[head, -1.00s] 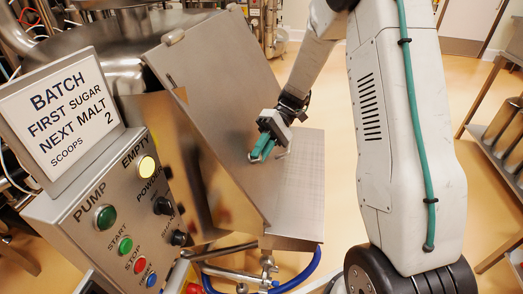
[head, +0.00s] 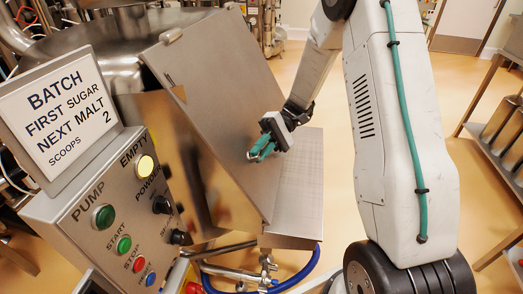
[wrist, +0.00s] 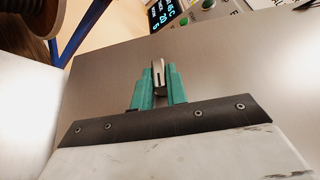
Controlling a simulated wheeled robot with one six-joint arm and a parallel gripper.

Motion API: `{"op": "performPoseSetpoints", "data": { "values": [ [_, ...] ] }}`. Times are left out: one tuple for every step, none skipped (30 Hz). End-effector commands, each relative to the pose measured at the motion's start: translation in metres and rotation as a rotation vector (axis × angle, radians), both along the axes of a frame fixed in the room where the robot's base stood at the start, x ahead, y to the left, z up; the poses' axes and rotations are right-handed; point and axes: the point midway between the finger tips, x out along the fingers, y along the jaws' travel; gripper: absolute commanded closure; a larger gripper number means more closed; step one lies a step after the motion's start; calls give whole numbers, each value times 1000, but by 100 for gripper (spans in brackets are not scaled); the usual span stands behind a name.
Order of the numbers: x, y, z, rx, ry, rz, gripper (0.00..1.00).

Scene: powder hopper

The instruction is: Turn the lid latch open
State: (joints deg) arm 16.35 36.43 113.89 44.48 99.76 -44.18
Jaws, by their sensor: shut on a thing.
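The lid (head: 215,105) is a sloping brushed steel panel on the hopper in the head view. The latch (wrist: 158,75) is a small metal piece between my fingertips in the wrist view, its long side running away from my gripper. My gripper (head: 262,152) has teal fingers and is at the lid's lower right part in the head view. In the wrist view my gripper (wrist: 158,82) is shut on the latch, with a finger on each side. The fingers hide most of the latch in the head view.
A control panel (head: 125,215) with buttons and a batch sign (head: 58,115) stands at the left. A steel shelf (head: 300,185) lies right of the lid. Pipes and a blue hose (head: 300,278) run below. A rack (head: 500,140) stands at the far right.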

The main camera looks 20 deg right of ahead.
Motion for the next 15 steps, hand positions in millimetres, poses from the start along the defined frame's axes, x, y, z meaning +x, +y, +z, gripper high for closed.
{"op": "performPoseSetpoints", "data": {
  "values": [
    [0,0,-1,-1,2,0,77],
    [0,0,-1,-1,2,0,69],
    [0,0,-1,-2,1,0,64],
    [0,0,-1,-2,1,0,64],
    [0,0,-1,-2,1,0,64],
    [-1,0,-1,-2,1,0,64],
    [0,0,-1,-1,0,0,64],
    [0,0,-1,-1,0,0,64],
    [0,0,-1,-1,0,0,64],
    [0,0,-1,-1,0,0,64],
    [0,0,-1,-1,0,0,64],
    [0,-1,0,-1,0,0,64],
    [1,-2,0,-2,0,-1,64],
    [2,-4,0,-1,-1,0,64],
    [4,-8,1,-1,-1,-1,64]
  ]
}}
